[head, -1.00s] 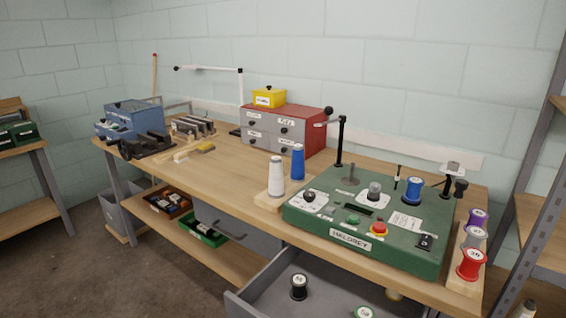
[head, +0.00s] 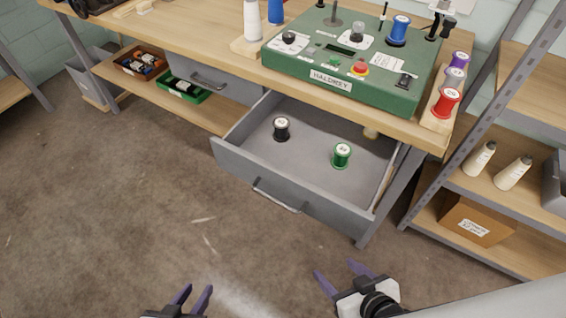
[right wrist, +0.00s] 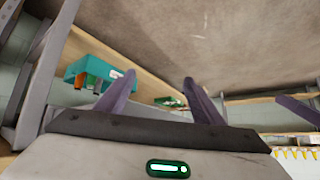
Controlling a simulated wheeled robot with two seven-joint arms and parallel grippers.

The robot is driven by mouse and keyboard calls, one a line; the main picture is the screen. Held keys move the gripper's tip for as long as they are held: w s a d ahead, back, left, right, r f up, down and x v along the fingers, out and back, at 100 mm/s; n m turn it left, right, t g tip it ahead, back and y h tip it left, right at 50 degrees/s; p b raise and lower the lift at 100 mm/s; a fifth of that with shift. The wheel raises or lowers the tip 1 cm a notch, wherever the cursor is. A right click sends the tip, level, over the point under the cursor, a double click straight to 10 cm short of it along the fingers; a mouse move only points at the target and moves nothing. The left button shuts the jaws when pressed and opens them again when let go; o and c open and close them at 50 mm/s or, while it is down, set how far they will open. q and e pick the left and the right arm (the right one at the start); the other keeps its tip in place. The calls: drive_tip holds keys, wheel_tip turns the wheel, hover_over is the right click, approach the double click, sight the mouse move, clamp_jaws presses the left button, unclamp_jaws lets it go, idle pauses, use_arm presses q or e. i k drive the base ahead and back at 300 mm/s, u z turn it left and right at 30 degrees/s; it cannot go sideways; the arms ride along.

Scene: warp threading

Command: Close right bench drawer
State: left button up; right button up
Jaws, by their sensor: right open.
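The right bench drawer (head: 235,165) is a grey drawer pulled far out beneath the bench's right part. Its front has a metal handle (head: 277,198). A black spool (head: 281,130) and a green spool (head: 342,156) stand inside it. My right gripper (head: 337,268) is open and empty in front of the drawer, apart from it. Its two purple fingers (right wrist: 155,80) also show spread in the right wrist view. My left gripper (head: 198,289) is open and empty at the bottom edge of the head view, left of the right gripper and apart from the drawer.
A second grey drawer (head: 215,78) to the left appears shut. A green bin (head: 184,92) and a brown bin (head: 138,64) sit on the lower shelf. A metal rack (head: 446,150) stands close on the right. The floor (head: 120,190) before the bench is clear.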

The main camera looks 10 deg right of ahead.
sight(297, 175)
drive_tip(key=u, duration=0.55)
drive_tip(key=k, duration=1.3)
drive_tip(key=i, duration=0.75)
drive_tip(key=z, duration=0.15)
